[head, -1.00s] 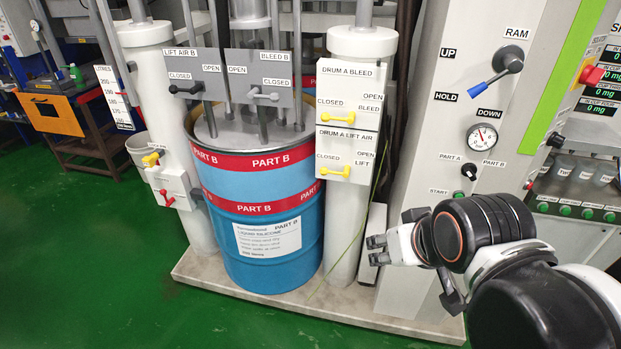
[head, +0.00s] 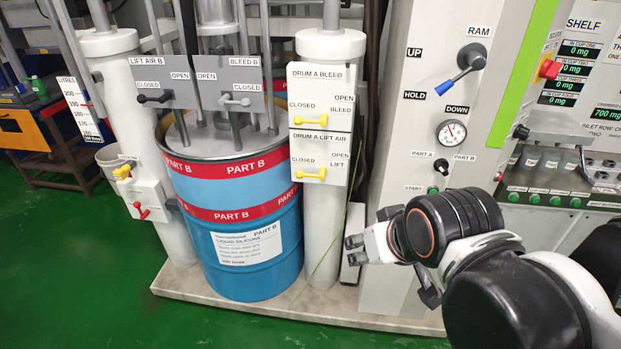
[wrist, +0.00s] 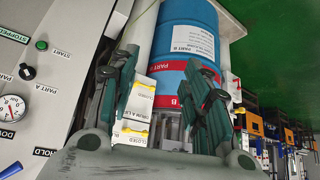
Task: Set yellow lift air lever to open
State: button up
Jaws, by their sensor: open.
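The yellow lift air lever (head: 309,174) is on the lower panel labelled "DRUM A LIFT AIR" (head: 321,144), on the white column right of the blue drum. Its handle points left, toward "CLOSED". A similar yellow lever (head: 309,121) sits above it on the "DRUM A BLEED" panel. My gripper (head: 354,250) is below and to the right of the lift air lever, apart from it. In the wrist view my gripper (wrist: 168,80) has its fingers spread and nothing between them, with the column panels behind.
The blue Part B drum (head: 236,205) stands left of the column on a pale plinth (head: 290,312). The machine cabinet with the blue-tipped RAM lever (head: 462,68) is on the right. Black and grey levers (head: 154,97) are above the drum. Green floor is clear in front.

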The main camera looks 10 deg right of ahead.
jog(key=c, duration=0.4)
jog(key=shift+o, duration=0.2)
jog(key=m+t+y+b, duration=0.7)
jog(key=m+t+b, duration=0.1)
jog(key=m, duration=0.7)
send_near(310, 176)
jog(key=b+x, duration=0.3)
jog(key=x, duration=0.6)
jog(key=shift+w+a+f, duration=0.1)
